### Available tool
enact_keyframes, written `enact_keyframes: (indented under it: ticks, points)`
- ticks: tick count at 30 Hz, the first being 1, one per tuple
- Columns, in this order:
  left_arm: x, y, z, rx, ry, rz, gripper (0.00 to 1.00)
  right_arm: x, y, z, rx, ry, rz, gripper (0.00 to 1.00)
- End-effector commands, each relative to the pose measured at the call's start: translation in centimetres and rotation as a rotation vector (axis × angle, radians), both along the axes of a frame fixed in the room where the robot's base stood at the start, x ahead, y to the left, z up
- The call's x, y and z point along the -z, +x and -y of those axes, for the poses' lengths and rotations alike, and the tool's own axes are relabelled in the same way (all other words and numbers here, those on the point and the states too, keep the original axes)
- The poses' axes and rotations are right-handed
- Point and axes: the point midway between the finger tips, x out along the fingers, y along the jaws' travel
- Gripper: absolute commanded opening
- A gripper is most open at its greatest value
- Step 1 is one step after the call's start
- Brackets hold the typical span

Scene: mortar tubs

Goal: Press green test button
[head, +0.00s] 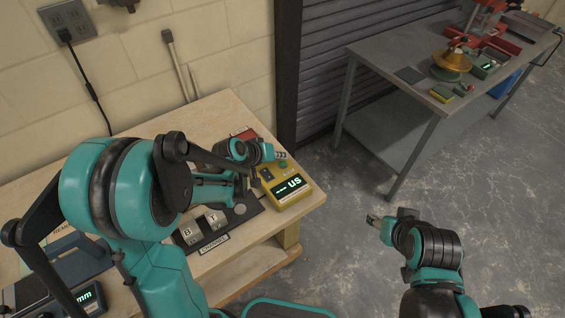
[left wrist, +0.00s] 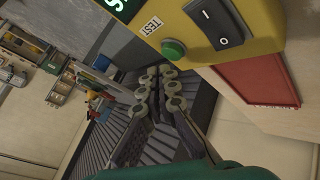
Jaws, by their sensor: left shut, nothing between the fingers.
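The yellow tester (head: 290,192) with a lit green display stands at the right end of the wooden bench. Its round green test button (head: 283,164) shows in the head view beside a dark rocker switch (head: 266,174). In the left wrist view the green button (left wrist: 173,50) sits beside a TEST label (left wrist: 152,25). My left gripper (head: 281,155) is shut and empty, with its fingertips close to the button. In the left wrist view the fingertips (left wrist: 160,77) appear just below the button; contact cannot be told. My right gripper (head: 373,220) hangs over the floor, away from the bench.
A red plate (left wrist: 258,82) is near the tester. A device with an mm display (head: 88,298) is at lower left. A grey metal bench (head: 385,110) stands at the right, with clear floor between.

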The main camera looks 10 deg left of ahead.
Motion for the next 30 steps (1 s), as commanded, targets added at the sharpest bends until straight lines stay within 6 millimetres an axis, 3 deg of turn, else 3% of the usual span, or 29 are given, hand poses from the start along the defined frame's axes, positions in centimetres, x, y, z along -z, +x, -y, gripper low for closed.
enact_keyframes:
  ticks: [30]
  points:
    - [0.67,-0.01,0.0,0.0,0.0,0.0,0.0,0.73,-0.01,0.0,0.0,0.0,0.0,0.51]
